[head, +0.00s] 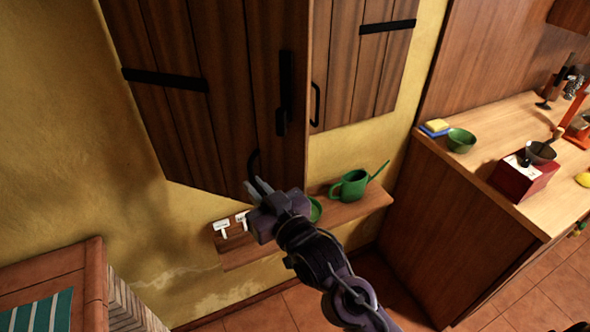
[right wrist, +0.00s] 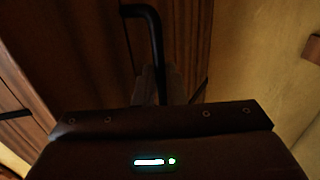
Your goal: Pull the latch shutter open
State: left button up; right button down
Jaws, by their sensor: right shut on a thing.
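The left shutter (head: 190,110) is dark plank wood with a black strap hinge. Its right edge stands out from the wall, so it is partly open. A black latch bar (head: 286,80) is near that edge, and a black curved handle (head: 252,160) is low on the shutter. My right gripper (head: 257,187) is shut on this handle at the shutter's lower edge. In the right wrist view the handle (right wrist: 152,35) runs down between the fingers (right wrist: 165,88); its held end is hidden. The right shutter (head: 355,75) sits flatter against the wall. My left gripper is out of view.
Below the shutters a wall shelf (head: 350,211) holds a green watering can (head: 350,186) and white tags (head: 221,225). At right a wooden counter (head: 490,170) carries a green bowl (head: 461,140) and a red box (head: 522,181). A brick-edged counter (head: 93,280) is at lower left.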

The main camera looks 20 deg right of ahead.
jog(key=s+a+m+h+p, duration=0.1)
jog(key=s+a+h+p, duration=0.1)
jog(key=s+a, duration=0.5)
jog(key=shift+s+a+r+t+p, duration=0.3)
jog(key=shift+a+t, duration=0.1)
jog(key=shift+a, duration=1.65)
jog(key=c, duration=1.7)
grip_release()
jog(key=shift+w, duration=0.1)
jog(key=shift+o, duration=1)
jog(key=shift+w+a+f, duration=0.2)
jog(key=shift+w+f, duration=0.05)
jog(key=shift+w, duration=0.05)
jog(key=p+v, duration=0.3)
jog(key=v, duration=0.5)
jog(key=shift+c, duration=0.4)
